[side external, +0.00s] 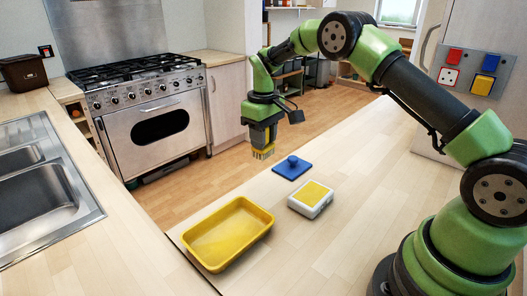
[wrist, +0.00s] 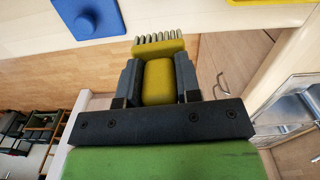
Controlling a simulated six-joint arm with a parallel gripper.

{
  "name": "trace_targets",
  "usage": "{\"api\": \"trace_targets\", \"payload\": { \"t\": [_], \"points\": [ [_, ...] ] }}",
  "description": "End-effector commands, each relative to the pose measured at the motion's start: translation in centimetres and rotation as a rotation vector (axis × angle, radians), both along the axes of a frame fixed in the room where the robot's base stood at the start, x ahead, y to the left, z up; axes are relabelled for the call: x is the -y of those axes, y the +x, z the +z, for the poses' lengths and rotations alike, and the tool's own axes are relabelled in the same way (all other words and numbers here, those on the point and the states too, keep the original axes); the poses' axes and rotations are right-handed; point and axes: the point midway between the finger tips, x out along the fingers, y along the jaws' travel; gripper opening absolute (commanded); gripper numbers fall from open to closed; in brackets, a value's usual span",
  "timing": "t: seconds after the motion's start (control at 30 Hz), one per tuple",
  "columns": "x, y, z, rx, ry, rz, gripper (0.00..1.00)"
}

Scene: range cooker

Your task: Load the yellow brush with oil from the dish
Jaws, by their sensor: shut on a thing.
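My gripper (side external: 264,143) is shut on the yellow brush (side external: 263,154), which hangs bristles-down in the air beyond the counter's far edge. In the wrist view, the brush (wrist: 158,80) sits between the two dark fingers, its ridged bristle end past the fingertips. A small white dish (side external: 306,207) with a yellow surface inside its rim stands on the counter, below and to the right of the brush in the side view. A blue lid (side external: 293,167) with a round knob lies flat behind the dish, apart from it. The lid also shows in the wrist view (wrist: 60,22).
A yellow rectangular tray (side external: 197,262) sits on the counter left of the dish. A sink (side external: 45,190) and a range cooker (side external: 150,125) are further left. The counter right of the dish is clear. A yellow edge at the wrist view's top is too cropped to identify.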

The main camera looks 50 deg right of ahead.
Motion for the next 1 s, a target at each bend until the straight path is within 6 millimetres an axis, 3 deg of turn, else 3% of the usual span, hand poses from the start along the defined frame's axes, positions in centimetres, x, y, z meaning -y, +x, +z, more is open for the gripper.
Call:
{"api": "trace_targets", "payload": {
  "t": [0.27, 0.3, 0.4, 0.63, 0.77, 1.0],
  "points": [
    [0.0, 0.0, 0.4, 0.000, 0.000, 0.000, 0.08],
    [0.0, 0.0, 0.4, 0.000, 0.000, 0.000, 0.29],
    [0.0, 0.0, 0.4, 0.000, 0.000, 0.000, 0.13],
    [0.5, -0.8, 0.4, -0.003, -0.001, 0.000, 0.13],
    [1.4, -2.7, 0.5, -0.006, -0.002, 0.002, 0.13],
    [2.9, -7.9, 0.5, -0.005, -0.002, 0.004, 0.13]
  ]
}}
